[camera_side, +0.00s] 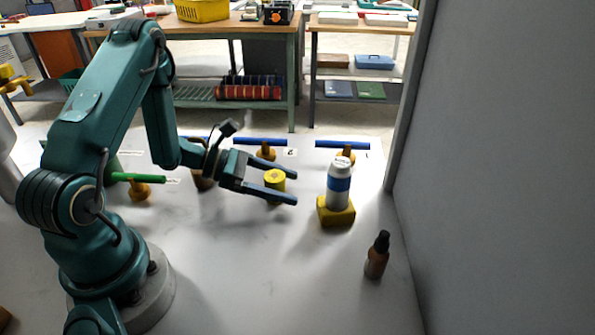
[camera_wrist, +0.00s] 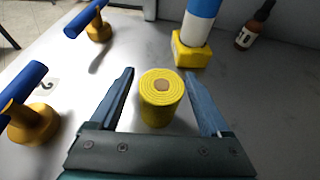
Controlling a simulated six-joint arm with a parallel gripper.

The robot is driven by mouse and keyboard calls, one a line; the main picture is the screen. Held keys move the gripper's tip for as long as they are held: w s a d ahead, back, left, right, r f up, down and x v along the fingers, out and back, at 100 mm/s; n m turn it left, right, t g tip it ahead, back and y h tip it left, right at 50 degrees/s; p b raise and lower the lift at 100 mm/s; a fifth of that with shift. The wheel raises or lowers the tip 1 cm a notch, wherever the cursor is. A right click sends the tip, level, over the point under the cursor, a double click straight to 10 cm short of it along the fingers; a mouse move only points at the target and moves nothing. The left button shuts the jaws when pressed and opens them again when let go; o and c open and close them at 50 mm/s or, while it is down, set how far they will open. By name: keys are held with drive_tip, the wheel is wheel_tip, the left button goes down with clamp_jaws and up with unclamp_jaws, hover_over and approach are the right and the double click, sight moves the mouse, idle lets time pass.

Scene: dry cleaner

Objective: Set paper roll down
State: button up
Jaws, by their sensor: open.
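The paper roll (camera_side: 275,181) is a short yellow cylinder with a tan core. It stands upright on the grey table between the two fingers of my gripper (camera_side: 285,188). In the wrist view the yellow roll (camera_wrist: 161,98) sits between the open blue fingers of my gripper (camera_wrist: 164,80), with a visible gap on each side. The fingers are open and do not appear to touch it. The lower part of the roll is partly hidden by the near finger in the side view.
A white and blue bottle (camera_side: 339,184) stands on a yellow block (camera_side: 336,213) to the right. A brown bottle (camera_side: 377,256) stands nearer the front. Blue-handled yellow stands (camera_side: 265,152) line the back. The front middle of the table (camera_side: 270,270) is clear.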

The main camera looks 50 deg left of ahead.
drive_tip(key=shift+v, duration=3.35)
